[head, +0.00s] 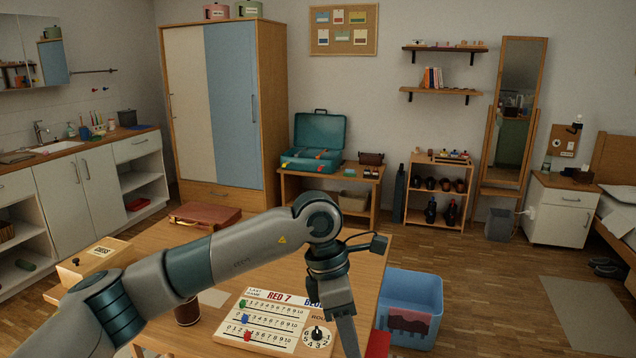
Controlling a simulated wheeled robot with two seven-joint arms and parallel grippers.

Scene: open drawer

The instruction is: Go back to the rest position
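My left arm comes in from the left and reaches across the wooden table (150,238). Its gripper (348,335) points down over the table's right part, beside the white game board (270,318). The fingers are seen edge-on and run to the bottom of the picture, so their opening does not show. I see nothing clearly held in them. My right gripper is not in view. A white bedside cabinet (558,215) with a drawer stands at the far right, and its drawer looks shut.
On the table are a brown case (205,214), a wooden box (97,257) and a dark cup (187,312) beneath my forearm. A blue bin (410,285) stands on the floor right of the table. The floor beyond it is mostly open.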

